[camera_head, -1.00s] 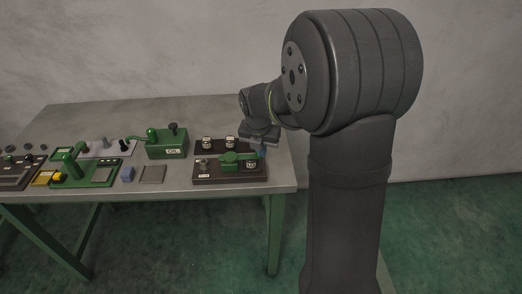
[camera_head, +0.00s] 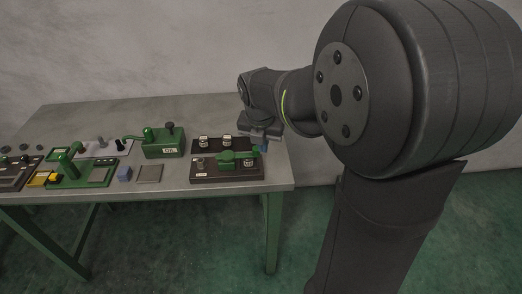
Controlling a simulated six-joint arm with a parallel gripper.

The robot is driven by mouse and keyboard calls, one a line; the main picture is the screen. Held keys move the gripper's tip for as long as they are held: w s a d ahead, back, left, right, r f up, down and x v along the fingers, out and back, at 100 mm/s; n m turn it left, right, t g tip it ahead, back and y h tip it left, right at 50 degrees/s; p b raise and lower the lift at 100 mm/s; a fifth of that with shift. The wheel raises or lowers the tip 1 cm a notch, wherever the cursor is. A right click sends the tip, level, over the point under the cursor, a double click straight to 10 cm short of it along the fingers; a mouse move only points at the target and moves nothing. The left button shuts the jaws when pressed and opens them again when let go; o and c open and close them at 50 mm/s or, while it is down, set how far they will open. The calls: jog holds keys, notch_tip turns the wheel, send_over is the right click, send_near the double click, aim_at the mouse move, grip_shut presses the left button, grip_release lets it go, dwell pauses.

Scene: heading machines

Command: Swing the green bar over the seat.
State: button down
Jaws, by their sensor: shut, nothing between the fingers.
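The green bar (camera_head: 234,156) lies across the right half of a low dark base (camera_head: 228,177) near the table's right end. A small labelled white piece (camera_head: 248,163) sits at the bar's right part. A short dark round piece (camera_head: 200,163) stands at the base's left end; I cannot tell for sure which of these is the seat. My gripper (camera_head: 263,147) points down just beyond the bar's right end, its fingers shut with nothing between them. The fingertips are small and partly hidden, so I cannot tell whether they touch the bar.
A second dark base (camera_head: 216,146) with two labelled white pieces stands behind. To the left are a green box with a lever (camera_head: 164,148), a grey plate (camera_head: 149,174), a blue block (camera_head: 124,174) and a green fixture (camera_head: 70,173). The table's right edge is close to my gripper.

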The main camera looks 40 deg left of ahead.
jog(key=shift+d+v, duration=0.15)
jog(key=shift+v, duration=1)
jog(key=shift+d+v, duration=0.1)
jog(key=shift+v, duration=1.05)
jog(key=shift+w, duration=0.2)
jog(key=w+a+f, duration=0.1)
jog(key=f, duration=0.2)
jog(key=w+a+f, duration=0.1)
jog(key=a+f, duration=0.1)
jog(key=f, duration=0.2)
jog(key=w+a+f, duration=0.1)
jog(key=f, duration=0.2)
jog(key=shift+w+a+f, duration=0.1)
jog(key=shift+a+f, duration=0.05)
jog(key=shift+f, duration=0.05)
jog(key=s, duration=0.2)
jog(key=shift+s, duration=0.3)
